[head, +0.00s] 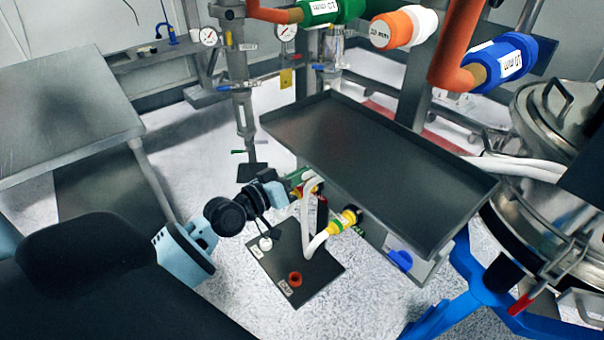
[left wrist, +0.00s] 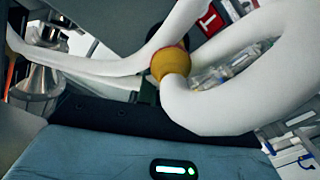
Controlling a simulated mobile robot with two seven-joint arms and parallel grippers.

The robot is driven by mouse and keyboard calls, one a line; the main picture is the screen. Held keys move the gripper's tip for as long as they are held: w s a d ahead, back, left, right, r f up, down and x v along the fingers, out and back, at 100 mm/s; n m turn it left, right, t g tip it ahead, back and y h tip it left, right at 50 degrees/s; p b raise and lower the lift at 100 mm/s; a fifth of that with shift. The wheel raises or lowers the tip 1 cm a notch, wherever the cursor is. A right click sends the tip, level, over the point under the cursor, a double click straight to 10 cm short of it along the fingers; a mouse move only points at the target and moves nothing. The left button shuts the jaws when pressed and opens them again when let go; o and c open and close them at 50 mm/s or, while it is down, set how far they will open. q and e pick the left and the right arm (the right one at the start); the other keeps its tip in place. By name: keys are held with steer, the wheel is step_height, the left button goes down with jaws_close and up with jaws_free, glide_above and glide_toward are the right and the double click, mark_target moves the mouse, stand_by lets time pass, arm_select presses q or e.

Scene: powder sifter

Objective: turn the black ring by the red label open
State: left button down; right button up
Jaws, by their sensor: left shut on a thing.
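My left gripper (head: 298,185) reaches in from the left, at the upper end of a looped white hose (head: 307,222). It is shut on a dark part there that looks like the black ring, mostly hidden by the jaws and hose. A yellow and red collar (head: 313,188) sits at this hose end; it shows orange-yellow in the left wrist view (left wrist: 170,62), with a dark part (left wrist: 149,90) just behind it. A red label with a white letter (left wrist: 213,20) is behind the hose in the wrist view. My right gripper is not in view.
A dark plate (head: 322,262) with a red-brown ring (head: 295,279) lies below the hose. A large dark tray (head: 375,165) stands close to the right. A steel vessel (head: 560,130) on blue legs is farther right.

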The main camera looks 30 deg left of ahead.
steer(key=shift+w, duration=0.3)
arm_select(q)
steer(key=c, duration=1.5)
jaws_free()
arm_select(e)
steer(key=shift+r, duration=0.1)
arm_select(q)
steer(key=b+v, duration=0.1)
steer(key=v, duration=0.6)
steer(key=shift+s+a, duration=0.2)
steer(key=shift+s, duration=0.15)
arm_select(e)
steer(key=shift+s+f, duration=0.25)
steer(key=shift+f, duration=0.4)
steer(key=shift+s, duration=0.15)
arm_select(q)
steer(key=shift+f, duration=0.1)
